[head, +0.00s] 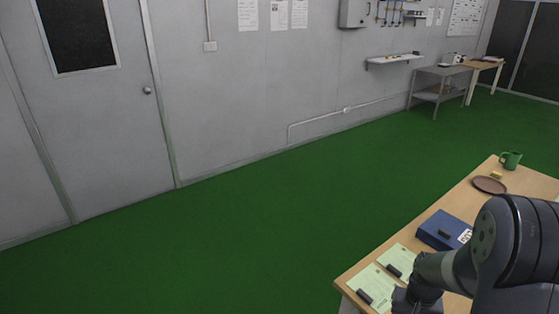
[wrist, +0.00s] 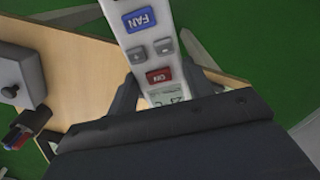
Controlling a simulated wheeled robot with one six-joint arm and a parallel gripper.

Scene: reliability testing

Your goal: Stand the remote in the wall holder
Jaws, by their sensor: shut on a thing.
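In the head view my gripper (head: 412,300) is at the bottom edge, over the near end of the table, and the remote cannot be made out. I cannot identify the wall holder in either view.
The wooden table (head: 455,204) bears a blue case (head: 440,228), green sheets (head: 402,257), a brown plate (head: 488,185) and a green mug (head: 510,160). A grey box with a knob (wrist: 32,82) shows in the wrist view. Green floor (head: 230,240) is clear towards the wall.

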